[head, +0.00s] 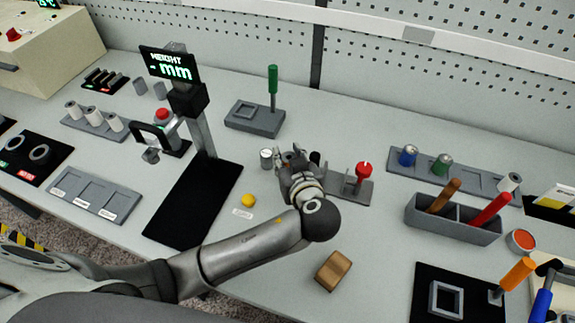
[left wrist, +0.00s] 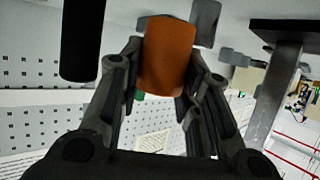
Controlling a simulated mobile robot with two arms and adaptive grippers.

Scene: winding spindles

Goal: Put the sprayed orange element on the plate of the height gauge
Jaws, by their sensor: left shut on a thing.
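The orange element (left wrist: 168,55) is a matte orange cylinder between the fingers of my left gripper (left wrist: 160,85) in the left wrist view. The gripper is shut on it. In the head view, my left gripper (head: 297,160) is near the middle of the table and hides the element. The height gauge (head: 190,100) stands to its left, with a post and a screen reading "HEIGHT - mm". Its black plate (head: 195,200) lies in front of the post, bare and apart from the gripper. My right gripper is not in view.
A small metallic cylinder (head: 267,158) stands just left of the gripper. A yellow knob (head: 248,200) lies between gripper and plate. A red-knobbed fixture (head: 358,180) is right of the gripper. A wooden block (head: 333,270) lies in front. A green-handled stand (head: 258,118) is behind.

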